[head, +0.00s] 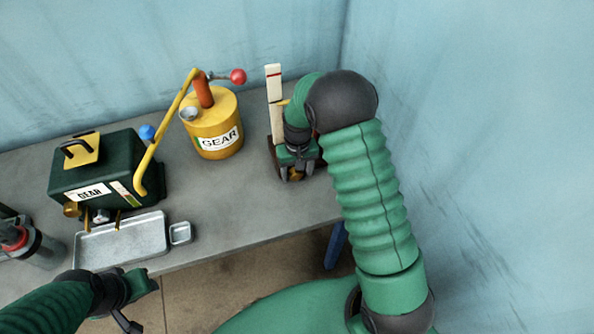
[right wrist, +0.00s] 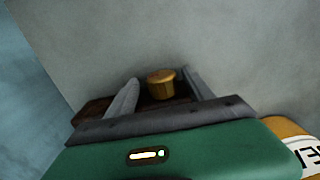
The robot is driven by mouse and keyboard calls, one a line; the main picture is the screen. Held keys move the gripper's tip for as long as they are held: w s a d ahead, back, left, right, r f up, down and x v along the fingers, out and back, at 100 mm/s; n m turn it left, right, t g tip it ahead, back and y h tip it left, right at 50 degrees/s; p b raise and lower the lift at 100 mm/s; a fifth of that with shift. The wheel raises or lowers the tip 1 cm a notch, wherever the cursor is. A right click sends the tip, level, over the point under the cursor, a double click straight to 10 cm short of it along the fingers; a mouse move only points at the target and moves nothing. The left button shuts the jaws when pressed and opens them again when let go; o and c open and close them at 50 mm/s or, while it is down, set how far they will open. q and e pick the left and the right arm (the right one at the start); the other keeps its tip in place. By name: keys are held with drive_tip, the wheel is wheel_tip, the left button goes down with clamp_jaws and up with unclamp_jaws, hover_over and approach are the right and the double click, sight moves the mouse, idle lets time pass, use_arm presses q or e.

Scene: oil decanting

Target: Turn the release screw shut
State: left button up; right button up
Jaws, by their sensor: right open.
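The release screw is a brass knob (right wrist: 161,84) that shows between my two right fingers in the right wrist view, with a small gap on each side. It sits on a dark red-brown base (right wrist: 95,108). In the head view the screw (head: 295,177) is small and partly hidden by my right gripper (head: 291,172), which is open and points down at it. A white upright scale with a red mark (head: 274,95) stands behind. My left gripper (head: 143,290) is low at the left, in front of the table; its jaws are unclear.
A yellow GEAR can (head: 212,130) with a pump lever stands left of the right gripper. A dark green GEAR box (head: 105,172), a grey tray (head: 150,236) and a small dish (head: 180,233) are further left. A wall rises close on the right.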

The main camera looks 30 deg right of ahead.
drive_tip(key=shift+a, duration=0.3)
drive_tip(key=shift+r, duration=0.1)
drive_tip(key=shift+c, duration=1.1)
drive_tip(key=shift+d, duration=0.2)
clamp_jaws()
drive_tip(key=shift+a+r+h+p, duration=0.1)
drive_tip(key=shift+a+h+p, duration=0.25)
drive_tip(key=shift+h+p, duration=0.3)
drive_tip(key=shift+a+g+h, duration=0.1)
drive_tip(key=shift+g+h, duration=0.2)
drive_tip(key=shift+h, duration=0.25)
drive_tip(key=shift+f+h+p, duration=0.25)
drive_tip(key=shift+h+p, duration=0.1)
drive_tip(key=shift+h, duration=0.45)
drive_tip(key=shift+w+a+g+h, duration=0.1)
drive_tip(key=shift+g+h, duration=0.3)
drive_tip(key=shift+h, duration=0.4)
use_arm(q)
drive_tip(key=shift+a+r, duration=0.3)
drive_tip(key=shift+r, duration=0.55)
drive_tip(key=shift+d, duration=0.1)
